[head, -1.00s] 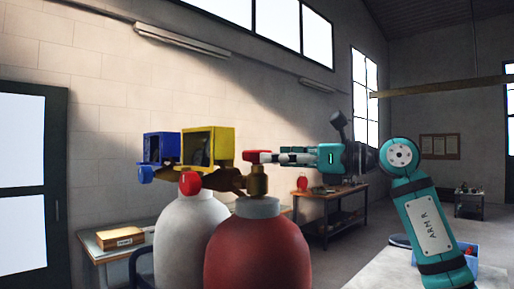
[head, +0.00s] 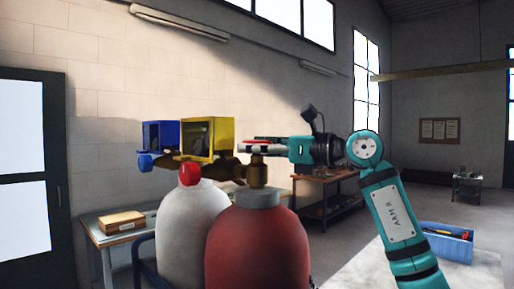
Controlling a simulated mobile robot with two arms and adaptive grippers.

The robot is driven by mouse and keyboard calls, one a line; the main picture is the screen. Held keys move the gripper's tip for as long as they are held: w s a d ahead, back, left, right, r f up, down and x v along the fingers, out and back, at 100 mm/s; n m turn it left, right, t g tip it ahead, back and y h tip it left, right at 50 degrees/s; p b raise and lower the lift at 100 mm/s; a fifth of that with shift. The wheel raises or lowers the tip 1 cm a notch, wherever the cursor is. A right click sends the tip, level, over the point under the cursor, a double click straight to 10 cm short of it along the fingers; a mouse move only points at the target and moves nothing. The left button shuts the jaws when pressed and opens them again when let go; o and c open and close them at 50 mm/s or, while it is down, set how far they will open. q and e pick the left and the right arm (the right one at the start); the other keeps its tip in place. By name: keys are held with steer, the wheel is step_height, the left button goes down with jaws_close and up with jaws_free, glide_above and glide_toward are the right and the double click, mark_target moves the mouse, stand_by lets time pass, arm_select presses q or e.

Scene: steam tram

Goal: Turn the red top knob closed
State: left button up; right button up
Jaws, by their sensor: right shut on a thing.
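The red top knob (head: 258,150) sits on the brass valve (head: 257,172) at the top of the red gas cylinder (head: 257,245). My right gripper (head: 257,147) reaches in level from the right and is shut on this knob, its dark and pale fingers hiding most of it. My left gripper is not in view. A second red knob (head: 190,174) faces front on the white cylinder (head: 192,235), to the left and apart from my gripper.
A yellow-framed gauge (head: 228,139) and a blue-framed gauge (head: 160,140) stand close left of the gripper. A wooden box (head: 121,222) lies on a table at left. A blue crate (head: 448,243) is at right. Open floor lies behind.

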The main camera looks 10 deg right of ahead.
steer(key=c, duration=0.3)
steer(key=shift+f+m+t+h+b, duration=0.15)
steer(key=shift+m+t+h+b, duration=0.75)
steer(key=shift+t+h+b, duration=0.3)
steer(key=shift+c, duration=0.2)
steer(key=m+t+h+b, duration=0.2)
steer(key=m+h+b, duration=0.1)
steer(key=h, duration=0.1)
steer(key=m+t+h+b, duration=0.2)
steer(key=m+h+b, duration=0.1)
steer(key=h+b, duration=0.1)
steer(key=shift+a, duration=0.1)
steer(key=m+h, duration=0.1)
steer(key=h, duration=0.1)
steer(key=m+h+b, duration=0.1)
steer(key=h, duration=0.1)
steer(key=shift+m+t+b, duration=0.3)
steer(key=shift+r+m+h+b, duration=0.2)
steer(key=shift+m+h+b, duration=0.15)
steer(key=shift+m+h, duration=0.95)
steer(key=shift+h, duration=0.5)
steer(key=o, duration=1.2)
steer(key=shift+s+d, duration=0.1)
steer(key=shift+d, duration=0.1)
